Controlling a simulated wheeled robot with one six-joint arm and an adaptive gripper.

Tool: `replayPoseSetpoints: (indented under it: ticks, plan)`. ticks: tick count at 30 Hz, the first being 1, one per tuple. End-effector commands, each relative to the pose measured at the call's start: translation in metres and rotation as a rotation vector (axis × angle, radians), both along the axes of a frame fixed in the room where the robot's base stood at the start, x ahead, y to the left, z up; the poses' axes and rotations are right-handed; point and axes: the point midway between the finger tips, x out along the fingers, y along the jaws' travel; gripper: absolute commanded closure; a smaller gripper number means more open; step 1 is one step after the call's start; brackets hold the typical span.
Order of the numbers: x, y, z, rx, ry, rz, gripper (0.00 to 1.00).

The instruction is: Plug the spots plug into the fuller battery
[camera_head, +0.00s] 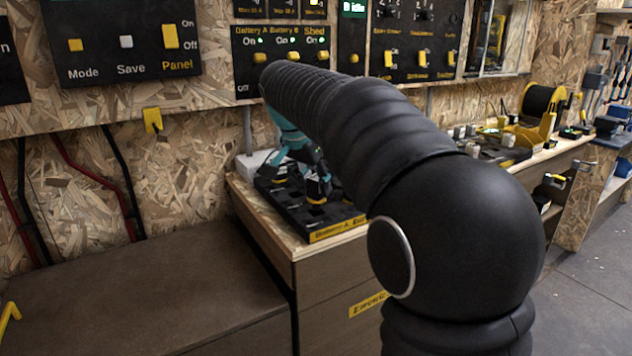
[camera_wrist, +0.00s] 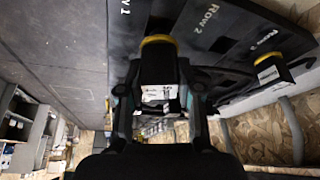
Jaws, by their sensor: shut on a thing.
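My gripper (camera_wrist: 160,100) is shut on a black plug (camera_wrist: 158,68) with a yellow band and a white label too small to read. In the wrist view the plug's yellow end is against or just off the black socket board (camera_wrist: 197,22), near the "Row 2" mark. I cannot tell whether it is seated. In the head view my teal and black gripper (camera_head: 304,165) is over the same board (camera_head: 345,217), whose front strip reads "Battery A" and a cut-off second name. My arm hides much of the board. Battery charge levels cannot be read.
A second black plug (camera_wrist: 272,72) with a yellow band stands on the board by "Row 3". Above, a switch panel (camera_head: 283,68) reads Battery A, Battery B and Shed, with green lights. A brown wheel-arch box (camera_head: 130,290) lies at left. Tools and a cable reel (camera_head: 543,105) stand right.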

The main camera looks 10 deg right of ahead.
Motion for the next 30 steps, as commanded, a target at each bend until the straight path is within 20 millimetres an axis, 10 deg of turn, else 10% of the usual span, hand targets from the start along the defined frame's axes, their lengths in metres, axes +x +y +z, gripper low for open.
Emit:
replayPoseSetpoints:
  ticks: [30]
  plan:
    - [0.0, 0.0, -0.015, 0.0, 0.0, 0.0, 1.0]
